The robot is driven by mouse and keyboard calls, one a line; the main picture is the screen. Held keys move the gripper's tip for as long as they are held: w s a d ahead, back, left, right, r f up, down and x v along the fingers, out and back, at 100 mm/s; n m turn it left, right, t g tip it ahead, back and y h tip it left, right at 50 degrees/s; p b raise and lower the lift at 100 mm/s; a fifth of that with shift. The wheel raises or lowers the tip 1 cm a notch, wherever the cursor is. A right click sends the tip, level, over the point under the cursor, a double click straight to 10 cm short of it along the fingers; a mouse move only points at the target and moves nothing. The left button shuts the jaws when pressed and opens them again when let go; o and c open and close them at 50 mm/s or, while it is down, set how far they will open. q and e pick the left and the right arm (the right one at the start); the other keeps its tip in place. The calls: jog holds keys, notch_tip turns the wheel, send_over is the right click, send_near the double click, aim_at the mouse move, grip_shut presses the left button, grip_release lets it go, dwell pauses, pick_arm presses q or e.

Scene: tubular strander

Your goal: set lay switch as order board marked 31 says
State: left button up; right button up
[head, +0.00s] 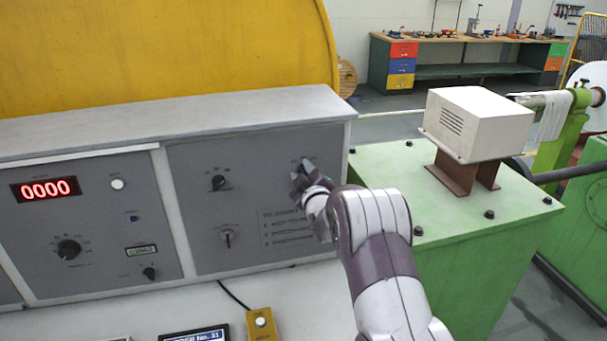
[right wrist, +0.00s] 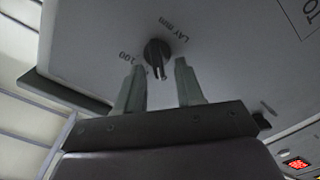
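The lay switch (right wrist: 156,52) is a black rotary knob on the grey panel, marked "LAY mm", with a number that looks like 100 or 200 beside it in the right wrist view. My right gripper (right wrist: 160,66) is open, its two fingers apart and the knob lying between and just beyond their tips. I cannot tell if they touch it. In the head view my right gripper (head: 302,173) is at the panel's upper right and mostly hides the switch. The order board (head: 194,334) shows "No.31" at the bottom edge; its lower lines are cut off. My left gripper is out of view.
The same panel has another black knob (head: 218,182), a key-like switch (head: 227,236) and printed text. A left panel has a red 0000 display (head: 46,188). A yellow button box (head: 261,325) sits on the ledge. A green machine base (head: 460,215) stands at right.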

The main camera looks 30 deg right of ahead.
jog(key=b+v, duration=0.4)
jog(key=v, duration=0.8)
jog(key=shift+s+a+b, duration=0.2)
jog(key=shift+s+b, duration=0.1)
jog(key=shift+s, duration=0.05)
